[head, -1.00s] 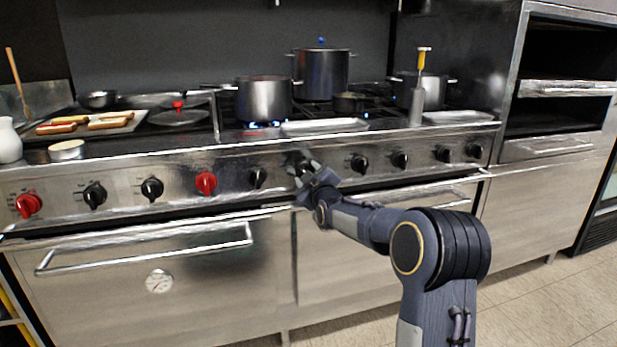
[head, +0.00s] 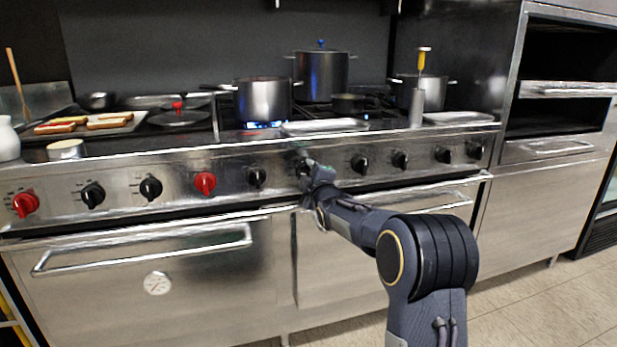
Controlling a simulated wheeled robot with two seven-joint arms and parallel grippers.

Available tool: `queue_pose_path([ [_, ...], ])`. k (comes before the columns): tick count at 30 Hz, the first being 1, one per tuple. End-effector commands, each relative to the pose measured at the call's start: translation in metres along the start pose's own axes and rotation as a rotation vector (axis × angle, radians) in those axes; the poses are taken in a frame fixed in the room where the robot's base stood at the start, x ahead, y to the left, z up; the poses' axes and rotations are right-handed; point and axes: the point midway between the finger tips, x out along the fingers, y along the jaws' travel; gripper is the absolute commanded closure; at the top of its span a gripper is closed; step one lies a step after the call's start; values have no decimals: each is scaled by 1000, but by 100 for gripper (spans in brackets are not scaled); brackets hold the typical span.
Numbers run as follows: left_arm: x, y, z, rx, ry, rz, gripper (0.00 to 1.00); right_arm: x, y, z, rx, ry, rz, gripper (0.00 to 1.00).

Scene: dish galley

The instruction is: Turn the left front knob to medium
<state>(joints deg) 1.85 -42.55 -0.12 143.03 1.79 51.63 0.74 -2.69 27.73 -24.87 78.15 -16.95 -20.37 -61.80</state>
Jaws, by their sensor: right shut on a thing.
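A row of black and red knobs runs along the steel range front. My right gripper (head: 308,168) is at the black knob (head: 302,168) near the middle of the panel, just right of another black knob (head: 257,177). It is shut on that knob, and its fingers hide much of it, so the pointer and dial marks cannot be read. A blue flame (head: 265,124) burns under the steel pot (head: 263,100) on the front left burner. My left gripper is not in view.
Oven door handles (head: 150,247) stick out below the panel. A tall pot (head: 320,76), a tray (head: 325,127) and a yellow-handled tool (head: 421,62) stand on the range top. Red knobs (head: 205,183) sit left of my gripper. The floor at right is clear.

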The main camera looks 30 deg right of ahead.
Motion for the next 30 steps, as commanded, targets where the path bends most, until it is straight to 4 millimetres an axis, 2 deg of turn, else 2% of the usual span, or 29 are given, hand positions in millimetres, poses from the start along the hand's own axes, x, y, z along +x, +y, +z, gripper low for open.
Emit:
queue_pose_path([
  [8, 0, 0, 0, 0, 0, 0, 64, 0, -1, 0, 0, -1, -1, 76],
  [9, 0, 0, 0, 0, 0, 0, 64, 0, -1, 0, 0, -1, -1, 48],
  [13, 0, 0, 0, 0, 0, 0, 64, 0, 0, 0, 1, 0, -1, 32],
  [23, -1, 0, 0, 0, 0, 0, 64, -4, 0, 0, 1, 0, -1, 32],
  [30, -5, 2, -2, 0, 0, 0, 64, -40, 2, -1, 4, 2, 0, 32],
])
